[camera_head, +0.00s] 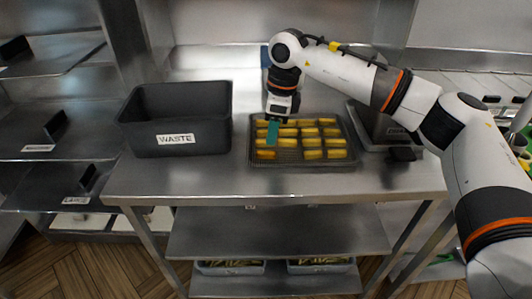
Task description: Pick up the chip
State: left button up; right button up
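Several yellow block-shaped chips (312,142) lie in rows on a dark metal tray (344,166) on the steel table. One chip (265,154) at the front left of the tray looks more orange than the others. My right gripper (271,140) points down over the left part of the tray, with a teal finger in front of some chips. Whether it touches or holds a chip cannot be made out, and its finger gap is not visible. My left gripper is not in view.
A black bin labelled WASTE (176,139) stands left of the tray. A metal container (372,125) stands right of the tray. The table's front strip (270,186) is clear. Shelves stand at the far left, and containers (230,267) sit on the bottom shelf.

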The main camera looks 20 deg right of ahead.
aim_at(266, 152)
jog(key=shift+w+a+f+p, duration=0.1)
jog(key=shift+a+f+p, duration=0.1)
jog(key=shift+f, duration=0.75)
jog(key=shift+a+f+p, duration=0.15)
jog(key=shift+a+f, duration=0.05)
jog(key=shift+f, duration=0.8)
jog(key=shift+w+a+f+p, duration=0.1)
jog(key=shift+a+f+p, duration=0.1)
jog(key=shift+f, duration=0.75)
grip_shut()
